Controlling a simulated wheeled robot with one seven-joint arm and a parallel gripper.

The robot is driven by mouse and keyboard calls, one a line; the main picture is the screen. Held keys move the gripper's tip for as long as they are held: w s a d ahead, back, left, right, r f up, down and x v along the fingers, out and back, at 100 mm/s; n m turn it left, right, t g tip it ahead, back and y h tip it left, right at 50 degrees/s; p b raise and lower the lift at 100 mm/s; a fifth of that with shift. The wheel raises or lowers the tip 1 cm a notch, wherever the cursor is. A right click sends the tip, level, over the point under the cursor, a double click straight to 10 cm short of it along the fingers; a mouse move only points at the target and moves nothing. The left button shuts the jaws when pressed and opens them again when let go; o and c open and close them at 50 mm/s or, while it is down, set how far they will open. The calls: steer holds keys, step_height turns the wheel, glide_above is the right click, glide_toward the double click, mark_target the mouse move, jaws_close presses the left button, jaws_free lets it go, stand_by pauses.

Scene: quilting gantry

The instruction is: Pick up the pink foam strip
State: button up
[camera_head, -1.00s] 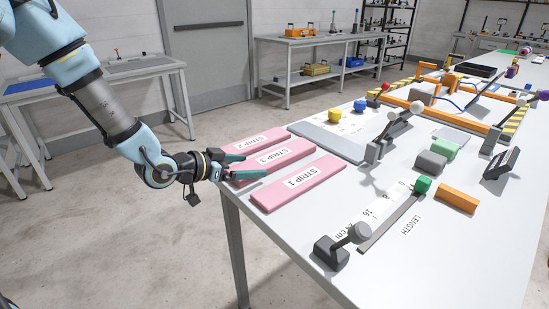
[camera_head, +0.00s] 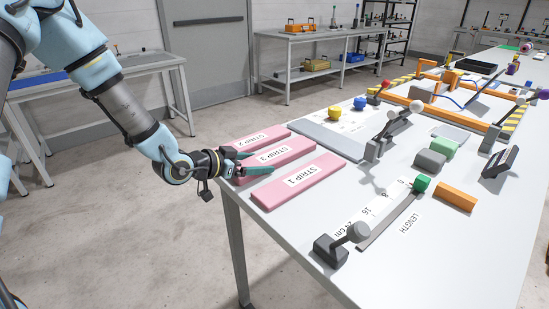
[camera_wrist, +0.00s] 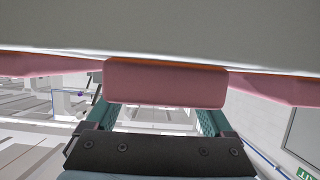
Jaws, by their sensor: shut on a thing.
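Three pink foam strips lie side by side at the table's left end, labelled STRIP 1 (camera_head: 299,183), STRIP 2 (camera_head: 262,139) and STRIP 3 (camera_head: 300,147). My gripper (camera_head: 260,164) is at the near left end of STRIP 3, the middle one, with its green fingers on either side of it. The gripper is shut on that strip. In the wrist view a pink strip end (camera_wrist: 165,84) sits between the two fingers of my gripper (camera_wrist: 155,118), with pink edges of neighbouring strips at both sides. I cannot tell whether the strip is lifted off the table.
STRIP 1 and STRIP 2 lie close beside the held strip. The floor at left is clear.

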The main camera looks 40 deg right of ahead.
steer(key=shift+c, duration=0.6)
